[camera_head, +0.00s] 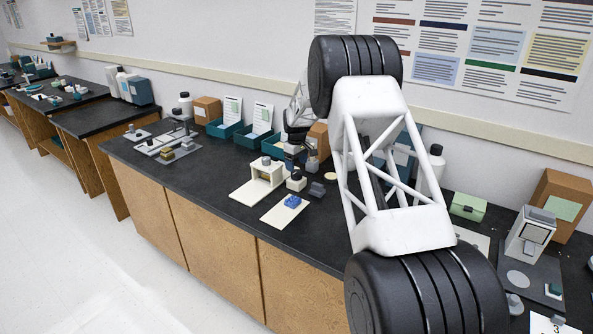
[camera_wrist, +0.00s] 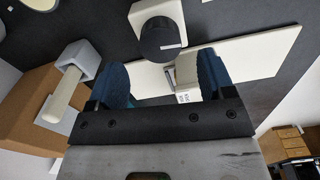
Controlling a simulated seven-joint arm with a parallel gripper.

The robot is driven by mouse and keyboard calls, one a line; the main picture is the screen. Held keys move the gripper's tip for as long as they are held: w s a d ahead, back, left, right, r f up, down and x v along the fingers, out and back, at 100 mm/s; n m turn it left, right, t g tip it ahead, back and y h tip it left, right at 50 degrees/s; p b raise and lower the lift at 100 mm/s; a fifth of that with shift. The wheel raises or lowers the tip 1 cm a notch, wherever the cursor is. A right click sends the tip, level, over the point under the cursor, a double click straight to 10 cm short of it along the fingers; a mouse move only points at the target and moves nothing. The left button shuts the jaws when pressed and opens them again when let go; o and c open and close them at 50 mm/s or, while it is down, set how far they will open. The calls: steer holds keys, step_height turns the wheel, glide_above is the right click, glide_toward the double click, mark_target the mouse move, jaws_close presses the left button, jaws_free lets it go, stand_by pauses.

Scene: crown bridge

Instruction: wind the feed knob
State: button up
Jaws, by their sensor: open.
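A black round knob (camera_wrist: 161,39) with a small pale mark sits on a cream block in the wrist view, just beyond my fingertips. It appears to be the dark-topped cream block (camera_head: 296,181) in the head view. My gripper (camera_wrist: 162,77) is open, its blue fingers apart. A pale labelled part (camera_wrist: 187,73) shows between them, close to the right finger; contact cannot be told. A cream bridge-shaped stand (camera_head: 266,173) with a grey round top stands on a white board (camera_head: 248,192). In the head view my gripper (camera_head: 294,151) is small, partly hidden among bench items.
A cardboard box (camera_wrist: 35,115) and a pale post (camera_wrist: 64,95) with a grey square base lie left of my fingers. A blue part on a cream card (camera_head: 285,210) is near the bench's front edge. Teal bins (camera_head: 258,136) stand behind.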

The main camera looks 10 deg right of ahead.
mark_target(297, 172)
steer(key=shift+r, duration=1.4)
steer(key=m, duration=0.3)
steer(key=shift+m, duration=0.4)
steer(key=m, duration=1.1)
steer(key=shift+m, duration=0.4)
steer(key=shift+f, duration=0.1)
steer(key=shift+f, duration=3.85)
